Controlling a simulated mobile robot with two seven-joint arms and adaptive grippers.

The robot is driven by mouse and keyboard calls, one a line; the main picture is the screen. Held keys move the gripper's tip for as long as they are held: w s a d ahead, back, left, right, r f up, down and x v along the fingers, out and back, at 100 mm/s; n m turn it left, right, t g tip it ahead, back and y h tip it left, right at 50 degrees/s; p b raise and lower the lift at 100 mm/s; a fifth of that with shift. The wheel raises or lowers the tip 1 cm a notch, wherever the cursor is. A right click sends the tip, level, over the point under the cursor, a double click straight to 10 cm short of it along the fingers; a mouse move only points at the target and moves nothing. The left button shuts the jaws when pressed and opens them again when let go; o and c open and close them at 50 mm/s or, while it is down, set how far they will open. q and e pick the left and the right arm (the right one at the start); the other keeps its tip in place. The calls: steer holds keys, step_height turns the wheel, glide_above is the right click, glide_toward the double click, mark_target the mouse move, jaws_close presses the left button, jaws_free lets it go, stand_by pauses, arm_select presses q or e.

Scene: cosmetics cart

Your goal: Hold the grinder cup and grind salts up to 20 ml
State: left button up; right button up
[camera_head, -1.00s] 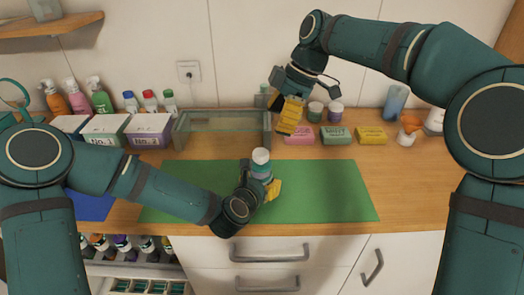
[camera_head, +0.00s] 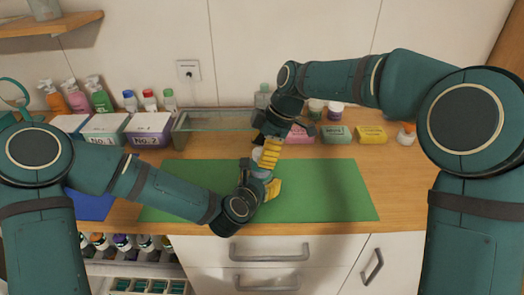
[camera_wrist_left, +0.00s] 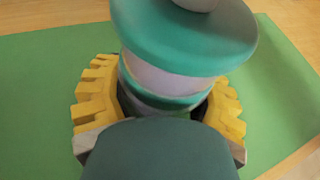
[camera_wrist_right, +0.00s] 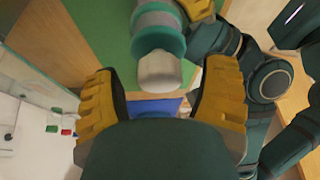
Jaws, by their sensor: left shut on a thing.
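The grinder stands upright on the green mat (camera_head: 335,190). Its grey-white cap and teal body with a clear band show in the left wrist view, where the grinder (camera_wrist_left: 185,40) is between yellow fingers. My left gripper (camera_wrist_left: 160,105) is shut on its lower cup part. In the head view the left gripper (camera_head: 268,188) is at the mat's middle. My right gripper (camera_wrist_right: 160,95) is open, its fingers apart around and just short of the pale cap (camera_wrist_right: 159,70). Any salt level is not visible.
A glass-walled tray (camera_head: 205,122) stands behind the mat. Labelled boxes (camera_head: 150,128) and bottles are at the back left. Pink, green (camera_head: 336,134) and yellow (camera_head: 371,135) bars lie at the back right. The mat's right part is clear.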

steer(key=c, duration=1.2)
steer(key=shift+o, duration=0.2)
steer(key=shift+m+t, duration=0.3)
steer(key=shift+m, duration=0.5)
steer(key=o, duration=1.2)
steer(key=shift+r, duration=0.1)
steer(key=v, duration=1.2)
